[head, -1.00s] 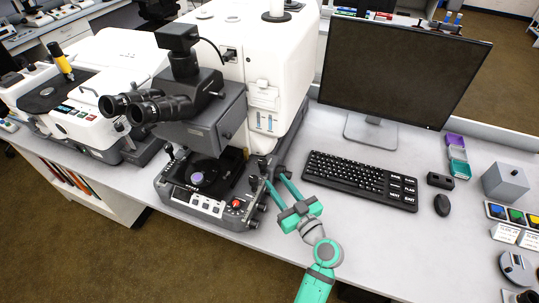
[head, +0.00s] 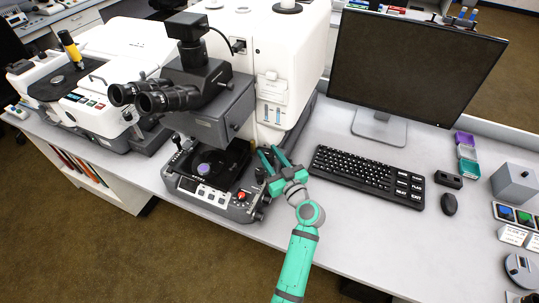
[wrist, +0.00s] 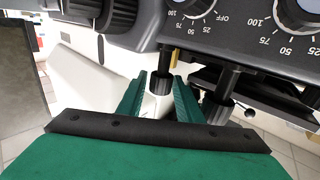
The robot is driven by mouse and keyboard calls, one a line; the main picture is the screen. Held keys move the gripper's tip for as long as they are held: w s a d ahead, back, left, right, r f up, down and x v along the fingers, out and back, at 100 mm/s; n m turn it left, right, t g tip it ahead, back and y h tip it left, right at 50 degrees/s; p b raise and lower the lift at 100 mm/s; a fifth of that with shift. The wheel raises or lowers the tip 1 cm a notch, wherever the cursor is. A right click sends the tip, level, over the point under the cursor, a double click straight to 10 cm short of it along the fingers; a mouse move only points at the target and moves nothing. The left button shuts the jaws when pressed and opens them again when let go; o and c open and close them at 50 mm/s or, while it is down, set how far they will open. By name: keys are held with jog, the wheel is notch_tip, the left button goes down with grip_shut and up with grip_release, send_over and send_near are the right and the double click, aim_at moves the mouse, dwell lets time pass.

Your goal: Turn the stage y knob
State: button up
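The infrared microscope (head: 208,118) stands on the bench, with black knobs (head: 260,176) on the right side of its base. I cannot tell which one is the stage y knob. My gripper (head: 270,152) is at the right side of the microscope base, close to these knobs, its green fingers apart. In the wrist view, a slim black knob (wrist: 161,83) lies between or just beyond the fingertips; contact is not clear. A second, thicker black knob (wrist: 226,82) is just right of the right finger. My gripper looks open.
Dials with printed scales (wrist: 190,8) sit on the dark panel at the top of the wrist view. A keyboard (head: 368,174) and monitor (head: 412,62) stand to the right of my arm. A strip of bare bench lies before the keyboard.

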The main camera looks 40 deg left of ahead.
jog(key=c, duration=0.8)
jog(key=shift+g, duration=0.3)
jog(key=n+g+y, duration=0.1)
jog(key=n+g, duration=0.2)
jog(key=shift+w+r+g, duration=0.1)
jog(key=shift+w+g, duration=0.05)
jog(key=shift+g, duration=0.25)
jog(key=n+g, duration=0.1)
jog(key=g, duration=0.2)
jog(key=n+g, duration=0.2)
jog(key=shift+n+g, duration=0.3)
jog(key=shift+g, duration=0.1)
jog(key=n+g+h, duration=0.1)
jog(key=n+g, duration=0.2)
jog(key=g, duration=0.1)
jog(key=shift+g, duration=0.4)
jog(key=shift+n+g+h, duration=1)
jog(key=shift+n+g, duration=0.4)
jog(key=shift+g, duration=0.3)
jog(key=shift+s+a+n+g+h, duration=0.1)
jog(key=shift+s+n+g+h, duration=0.1)
jog(key=shift+n+g+h, duration=0.6)
